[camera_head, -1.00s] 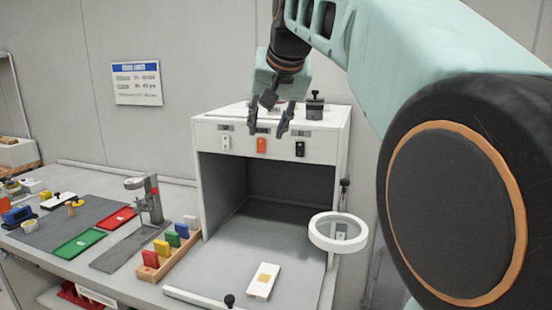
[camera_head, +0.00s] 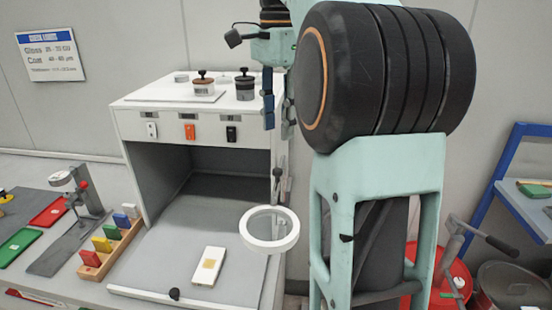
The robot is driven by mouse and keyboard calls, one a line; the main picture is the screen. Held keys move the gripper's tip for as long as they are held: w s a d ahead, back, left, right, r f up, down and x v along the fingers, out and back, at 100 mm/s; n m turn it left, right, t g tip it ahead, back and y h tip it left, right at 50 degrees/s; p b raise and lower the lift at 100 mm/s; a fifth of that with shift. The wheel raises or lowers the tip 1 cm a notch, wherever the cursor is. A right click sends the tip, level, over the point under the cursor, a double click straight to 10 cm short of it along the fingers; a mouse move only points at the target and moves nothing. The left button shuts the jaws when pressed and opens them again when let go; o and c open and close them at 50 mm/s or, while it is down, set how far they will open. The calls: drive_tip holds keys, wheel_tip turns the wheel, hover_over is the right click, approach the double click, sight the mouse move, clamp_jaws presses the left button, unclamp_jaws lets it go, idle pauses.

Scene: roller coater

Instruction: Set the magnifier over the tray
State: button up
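The magnifier (camera_head: 289,238), a white ring with a clear lens, sits at the right front side of the white booth, near a dark-knobbed post (camera_head: 277,183). The grey tray-like floor (camera_head: 165,262) of the booth has a white front lip and bears a white block with a tan patch (camera_head: 208,266). The magnifier is right of this block, over the floor's right edge in the picture. My gripper (camera_head: 279,127) hangs above the magnifier, by the booth's upper right corner. Its dark fingers are apart and empty; my arm partly hides it.
Dark-knobbed items (camera_head: 204,84) stand on the booth's top. A wooden rack (camera_head: 110,247) of coloured blocks and red (camera_head: 48,212) and green (camera_head: 16,246) trays lie at left. A red bucket (camera_head: 440,280) and blue-framed shelf (camera_head: 530,195) are at right.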

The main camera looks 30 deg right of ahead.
sight(277, 170)
wheel_tip(277, 170, down, 10)
drive_tip(key=shift+b, duration=0.5)
clamp_jaws()
